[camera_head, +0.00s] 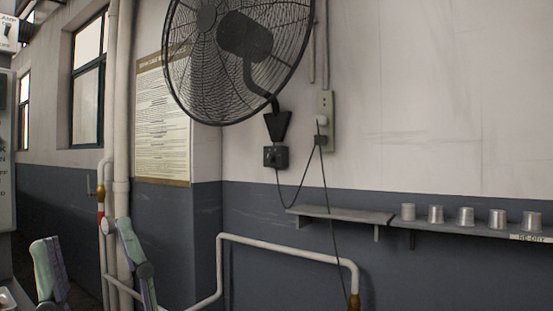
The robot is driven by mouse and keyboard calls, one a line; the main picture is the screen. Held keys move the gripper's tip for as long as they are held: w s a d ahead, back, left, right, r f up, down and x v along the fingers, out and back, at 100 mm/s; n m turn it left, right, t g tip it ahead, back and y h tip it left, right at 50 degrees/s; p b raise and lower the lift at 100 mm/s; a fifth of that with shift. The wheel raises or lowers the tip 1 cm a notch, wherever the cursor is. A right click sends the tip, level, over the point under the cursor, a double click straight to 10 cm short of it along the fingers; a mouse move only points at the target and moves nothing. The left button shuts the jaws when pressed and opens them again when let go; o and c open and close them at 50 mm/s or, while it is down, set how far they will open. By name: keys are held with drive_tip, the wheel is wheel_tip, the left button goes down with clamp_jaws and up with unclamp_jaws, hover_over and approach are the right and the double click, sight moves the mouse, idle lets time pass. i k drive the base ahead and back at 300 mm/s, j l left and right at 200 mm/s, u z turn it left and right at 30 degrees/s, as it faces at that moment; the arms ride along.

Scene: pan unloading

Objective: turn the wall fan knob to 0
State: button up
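A dark wall fan (240,45) hangs high on the wall, its round wire cage turned toward the left. Below its bracket is a small black control box (269,157) with a round knob (282,160) on it. The knob's markings and setting are too small to read. My gripper (83,235) shows low at the left as two separate greenish-purple fingers, spread apart with nothing visible between them. In the picture it is left of and below the control box, well apart from it.
A cable runs from the box to a wall socket (327,121). A narrow grey shelf (340,214) extends right and bears several metal cups (466,217). A pale pipe (285,247) loops below the box. A poster (163,135) and vertical pipes stand at left.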

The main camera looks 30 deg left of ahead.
sight(268, 157)
drive_tip(key=u, duration=0.95)
drive_tip(key=i+l+u, duration=0.1)
drive_tip(key=i+u, duration=0.15)
drive_tip(key=i, duration=1)
drive_tip(key=i+l, duration=0.35)
drive_tip(key=i, duration=0.15)
